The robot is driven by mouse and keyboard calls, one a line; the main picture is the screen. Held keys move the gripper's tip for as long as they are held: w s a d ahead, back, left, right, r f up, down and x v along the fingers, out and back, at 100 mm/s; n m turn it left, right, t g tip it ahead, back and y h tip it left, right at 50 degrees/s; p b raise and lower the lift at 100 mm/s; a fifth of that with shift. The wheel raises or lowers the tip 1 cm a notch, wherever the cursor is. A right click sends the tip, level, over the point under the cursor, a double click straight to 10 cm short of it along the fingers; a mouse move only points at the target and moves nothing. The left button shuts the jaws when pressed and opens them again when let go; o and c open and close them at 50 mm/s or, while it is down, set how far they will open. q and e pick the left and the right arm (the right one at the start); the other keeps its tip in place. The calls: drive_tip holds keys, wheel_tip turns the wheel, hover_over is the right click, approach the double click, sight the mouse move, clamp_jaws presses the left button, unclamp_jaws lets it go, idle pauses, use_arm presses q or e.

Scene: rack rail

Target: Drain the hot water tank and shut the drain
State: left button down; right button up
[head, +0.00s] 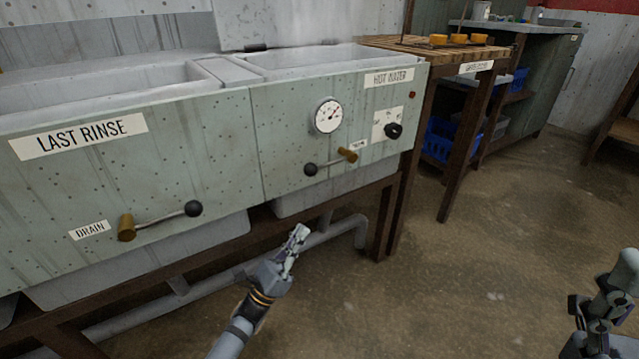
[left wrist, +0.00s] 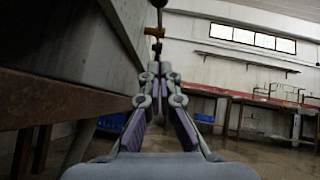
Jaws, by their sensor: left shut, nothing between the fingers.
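The hot water tank (head: 300,58) is the right-hand basin of the long green unit, with a label that appears to read HOT WATER. Its drain lever (head: 329,163) has a brass body on the right and a black ball knob (head: 310,169) at its left end, near horizontal and tilted slightly down. My left gripper (head: 300,236) is shut and empty, below and in front of this knob, not touching it. In the left wrist view, the brass valve body (left wrist: 155,31) shows beyond the fingertips. My right gripper (head: 582,302) is at the lower right edge, its fingers unclear.
The last rinse tank has its own drain lever (head: 165,217) at the left. A dial gauge (head: 328,115) and a black control knob (head: 393,131) sit on the panel. Grey pipes (head: 345,228) and dark frame legs run underneath. A wooden table (head: 476,51) stands right. The floor is clear.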

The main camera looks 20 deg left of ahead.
use_arm(q)
approach(326, 165)
drive_tip(key=w+d+r, duration=0.2)
drive_tip(key=w+r, duration=0.1)
drive_tip(key=w, duration=0.2)
drive_tip(key=shift+d, duration=0.2)
idle(0.3)
